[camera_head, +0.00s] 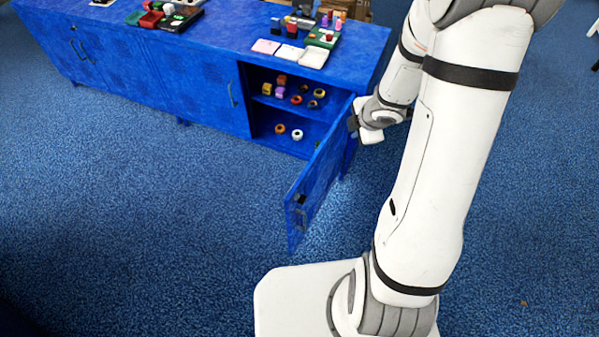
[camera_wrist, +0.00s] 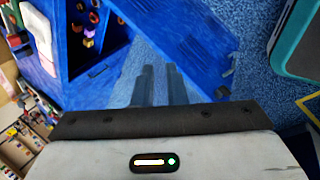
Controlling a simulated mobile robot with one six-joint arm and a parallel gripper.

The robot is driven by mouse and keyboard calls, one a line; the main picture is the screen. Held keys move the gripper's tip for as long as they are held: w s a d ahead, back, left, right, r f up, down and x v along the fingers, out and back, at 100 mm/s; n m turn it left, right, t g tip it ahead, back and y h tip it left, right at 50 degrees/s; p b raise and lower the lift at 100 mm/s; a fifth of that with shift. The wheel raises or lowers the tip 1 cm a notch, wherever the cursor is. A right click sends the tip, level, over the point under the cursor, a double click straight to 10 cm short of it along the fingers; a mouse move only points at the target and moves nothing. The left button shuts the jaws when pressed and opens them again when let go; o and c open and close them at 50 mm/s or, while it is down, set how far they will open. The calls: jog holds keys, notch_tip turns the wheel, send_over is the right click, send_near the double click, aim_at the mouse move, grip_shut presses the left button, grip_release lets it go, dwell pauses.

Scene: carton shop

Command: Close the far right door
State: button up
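The far right door (camera_head: 318,178) of the blue cabinet stands wide open, swung out toward the front. Its free edge with a dark handle is nearest me and its hinge side is at the cabinet's right end. It also shows in the wrist view (camera_wrist: 178,38). My gripper (camera_head: 355,120) is on the outer, right side of the door, close to the hinge end. In the wrist view its two fingers (camera_wrist: 160,72) point toward the door, near each other with nothing seen between them. I cannot tell whether they touch the door.
The open compartment (camera_head: 262,110) holds several small coloured items on two levels. Small goods and trays (camera_head: 313,57) stand on the cabinet top (camera_head: 225,40). The other doors (camera_head: 195,95) look shut. The blue carpet (camera_head: 150,220) in front and to the left is clear.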

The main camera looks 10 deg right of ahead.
jog(key=s+a+f+n+y, duration=0.1)
jog(key=f, duration=0.1)
jog(key=s+a+f+n+g+y, duration=0.1)
jog(key=f+n, duration=0.1)
jog(key=s+a+f+n+g+y, duration=0.1)
jog(key=f, duration=0.1)
jog(key=shift+s+a+f, duration=0.15)
jog(key=shift+s+a, duration=0.05)
jog(key=shift+s, duration=0.1)
grip_shut()
jog(key=n+g+y, duration=0.3)
jog(key=n+g, duration=0.1)
send_near(306, 198)
jog(key=s+d+r, duration=0.2)
jog(key=s+r, duration=0.1)
jog(key=x, duration=0.3)
jog(key=a+x, duration=0.1)
jog(key=x, duration=0.3)
jog(key=w+a+r+x, duration=0.1)
jog(key=x, duration=0.2)
jog(key=shift+w+a+f+b, duration=0.1)
jog(key=shift+a+f+b, duration=0.05)
jog(key=shift+b, duration=0.2)
jog(key=shift+w+a, duration=0.4)
jog(key=shift+a, duration=0.25)
